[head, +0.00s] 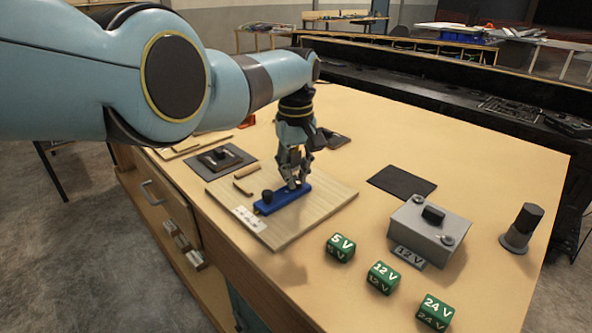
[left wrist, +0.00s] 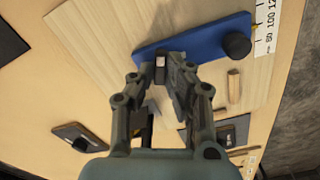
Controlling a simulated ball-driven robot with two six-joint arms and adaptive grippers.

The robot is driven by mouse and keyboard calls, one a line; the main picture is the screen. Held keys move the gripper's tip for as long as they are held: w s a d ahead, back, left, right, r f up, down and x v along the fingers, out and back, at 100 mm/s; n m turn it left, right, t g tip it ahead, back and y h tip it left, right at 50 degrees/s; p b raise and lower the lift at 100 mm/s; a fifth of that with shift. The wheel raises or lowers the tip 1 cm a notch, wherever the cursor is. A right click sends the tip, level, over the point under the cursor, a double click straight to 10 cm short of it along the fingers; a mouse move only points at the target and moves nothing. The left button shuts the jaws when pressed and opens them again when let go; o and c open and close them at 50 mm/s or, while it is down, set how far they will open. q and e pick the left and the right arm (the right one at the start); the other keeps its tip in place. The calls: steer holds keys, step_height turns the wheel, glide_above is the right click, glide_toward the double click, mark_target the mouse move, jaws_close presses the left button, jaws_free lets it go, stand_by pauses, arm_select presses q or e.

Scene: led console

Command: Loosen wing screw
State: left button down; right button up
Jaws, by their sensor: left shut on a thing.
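A blue bar (head: 284,199) lies on a light wooden board (head: 330,205). A black round knob (head: 267,195) stands on its near end; the bar (left wrist: 200,38) and knob (left wrist: 237,45) also show in the left wrist view. My left gripper (head: 292,184) points down at the bar's far end. Its fingertips (left wrist: 168,62) are closed around a small pale metal piece, which looks like the wing screw (left wrist: 160,64). The fingers hide most of the screw. My right gripper is in neither view.
A white printed scale (head: 248,218) and a small wooden block (head: 245,186) are on the board. Green voltage blocks (head: 383,277), a grey box (head: 430,228) with a black switch and a dark cylinder (head: 522,227) stand right. A black pad (head: 401,182) lies behind.

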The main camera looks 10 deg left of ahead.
arm_select(q)
steer(key=n, duration=0.6)
steer(key=shift+s+a+f+p, duration=0.1)
steer(key=shift+s+p, duration=0.1)
steer(key=shift+p, duration=0.2)
steer(key=n, duration=0.5)
steer(key=shift+s+f+n, duration=0.1)
steer(key=shift+s+n, duration=0.05)
steer(key=shift+n, duration=0.25)
steer(key=n+p, duration=0.1)
steer(key=n, duration=0.4)
steer(key=shift+s+f, duration=0.1)
steer(key=shift+s, duration=0.05)
steer(key=n, duration=0.5)
steer(key=shift+s+n, duration=0.1)
steer(key=shift+n, duration=0.3)
steer(key=c, duration=1.7)
jaws_free()
steer(key=o, duration=0.4)
steer(key=shift+w, duration=0.2)
steer(key=shift+c, duration=0.2)
steer(key=shift+r, duration=0.2)
